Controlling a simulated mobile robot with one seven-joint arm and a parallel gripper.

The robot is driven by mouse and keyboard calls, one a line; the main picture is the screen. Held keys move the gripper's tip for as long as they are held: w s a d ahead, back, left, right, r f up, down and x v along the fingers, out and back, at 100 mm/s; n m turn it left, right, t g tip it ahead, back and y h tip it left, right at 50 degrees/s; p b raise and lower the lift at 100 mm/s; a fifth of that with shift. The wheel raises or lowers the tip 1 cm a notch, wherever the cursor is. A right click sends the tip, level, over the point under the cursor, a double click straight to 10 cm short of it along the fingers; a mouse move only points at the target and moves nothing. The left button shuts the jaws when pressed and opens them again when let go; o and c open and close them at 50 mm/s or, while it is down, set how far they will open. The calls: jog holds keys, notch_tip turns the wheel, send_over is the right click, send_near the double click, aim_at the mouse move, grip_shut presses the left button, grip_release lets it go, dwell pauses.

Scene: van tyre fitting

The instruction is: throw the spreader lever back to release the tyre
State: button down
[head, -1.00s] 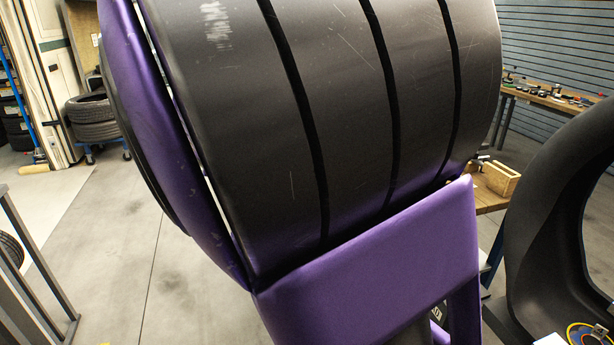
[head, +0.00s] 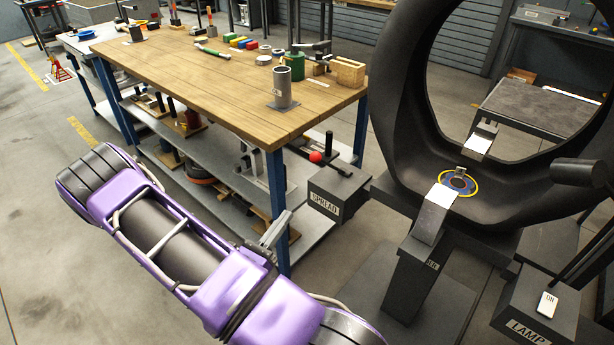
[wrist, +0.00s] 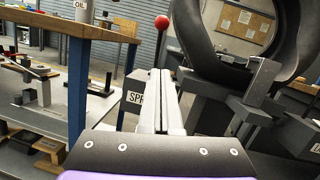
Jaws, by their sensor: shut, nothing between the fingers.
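The spreader lever's red ball knob (head: 316,157) stands on a dark rod at the grey SPREAD box (head: 338,192), left of the tyre. In the wrist view the knob (wrist: 162,22) shows on its rod just beyond my fingertips, above the SPREAD box (wrist: 134,99). The big black tyre (head: 395,110) stands upright on a dark stand, with metal spreader hooks (head: 436,208) at its lower rim. My gripper (head: 277,228) is shut and empty, left of and below the box in the head view, apart from the knob. Its fingers (wrist: 160,80) are together.
A wooden workbench (head: 215,75) with tools, blocks and a grey cup (head: 283,88) stands behind my arm; its blue leg (head: 277,200) is close to my gripper. A LAMP box (head: 540,310) stands at the lower right. A yellow-ringed blue patch (head: 462,186) lies inside the tyre.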

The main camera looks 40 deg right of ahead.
jog(key=shift+d, duration=0.1)
jog(key=r+x, duration=0.3)
jog(key=x, duration=0.9)
jog(key=shift+w, duration=0.25)
jog(key=shift+r, duration=0.2)
